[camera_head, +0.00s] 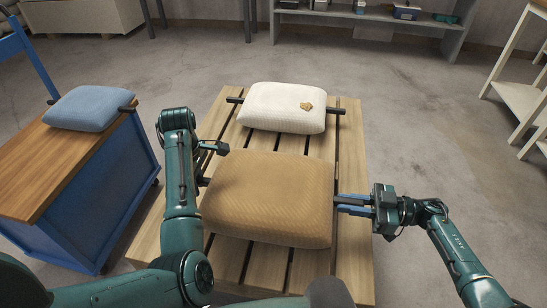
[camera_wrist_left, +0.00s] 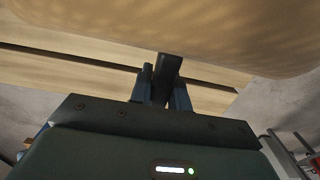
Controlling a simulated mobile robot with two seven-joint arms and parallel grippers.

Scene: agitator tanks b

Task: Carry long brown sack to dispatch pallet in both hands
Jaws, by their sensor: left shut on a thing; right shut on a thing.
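The long brown sack (camera_head: 268,200) is over the near part of the slatted wooden pallet (camera_head: 350,130), lying level. I cannot tell whether it touches the boards. Its underside or side also fills the top of the left wrist view (camera_wrist_left: 220,30). My left gripper (camera_head: 203,181) is at the sack's left end, partly hidden by my arm. In the left wrist view its fingers (camera_wrist_left: 164,88) are shut on a dark handle. My right gripper (camera_head: 355,204) is shut on the handle at the sack's right end.
A white sack (camera_head: 285,108) with dark end handles and a tan mark lies on the pallet's far part. A blue sack (camera_head: 90,108) lies on a wood-topped blue cart (camera_head: 60,165) at left. Shelving (camera_head: 365,18) stands behind.

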